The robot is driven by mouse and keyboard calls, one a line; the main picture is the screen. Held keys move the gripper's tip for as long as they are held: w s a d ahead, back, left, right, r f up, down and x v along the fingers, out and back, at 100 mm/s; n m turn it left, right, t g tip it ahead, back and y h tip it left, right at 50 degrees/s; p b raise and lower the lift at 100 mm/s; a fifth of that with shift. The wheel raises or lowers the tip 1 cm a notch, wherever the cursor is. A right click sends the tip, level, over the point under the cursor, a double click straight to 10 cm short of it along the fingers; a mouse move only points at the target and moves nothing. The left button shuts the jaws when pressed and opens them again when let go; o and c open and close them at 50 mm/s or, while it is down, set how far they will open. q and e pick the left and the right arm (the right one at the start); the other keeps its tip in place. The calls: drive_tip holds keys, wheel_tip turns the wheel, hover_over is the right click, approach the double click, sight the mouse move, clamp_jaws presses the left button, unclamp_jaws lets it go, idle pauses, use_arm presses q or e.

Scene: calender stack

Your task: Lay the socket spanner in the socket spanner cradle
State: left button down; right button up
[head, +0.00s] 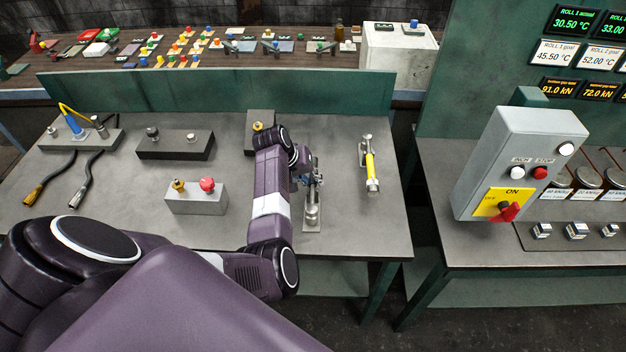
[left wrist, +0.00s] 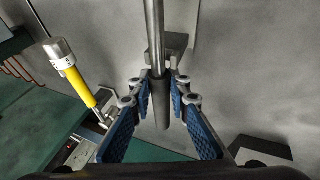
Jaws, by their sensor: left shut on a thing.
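The socket spanner (left wrist: 154,35), a bare steel bar, is between the blue-padded fingers of my left gripper (left wrist: 158,85) in the left wrist view. The fingers are shut on it. In the head view my left gripper (head: 313,179) is at the right part of the bench, partly hidden by my arm. The spanner's thick steel end (head: 312,214) shows just in front of it. The socket spanner cradle (head: 312,229) appears as a narrow grey plate under that end. A grey block (left wrist: 177,44) shows behind the bar in the wrist view. I cannot tell whether the spanner touches the cradle.
A yellow-handled tool (head: 370,165) lies to the right of the gripper; it also shows in the left wrist view (left wrist: 75,80). A grey box with a red button (head: 207,184) stands to the left. The bench (head: 350,225) is clear at the front right.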

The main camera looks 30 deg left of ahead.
use_arm(q)
drive_tip(key=shift+f, duration=0.45)
idle(0.3)
drive_tip(key=c, duration=1.7)
unclamp_jaws()
drive_tip(key=shift+c, duration=0.2)
drive_tip(key=shift+o, duration=0.3)
drive_tip(key=o, duration=0.6)
drive_tip(key=shift+p+v, duration=1.25)
drive_tip(key=shift+v, duration=2.75)
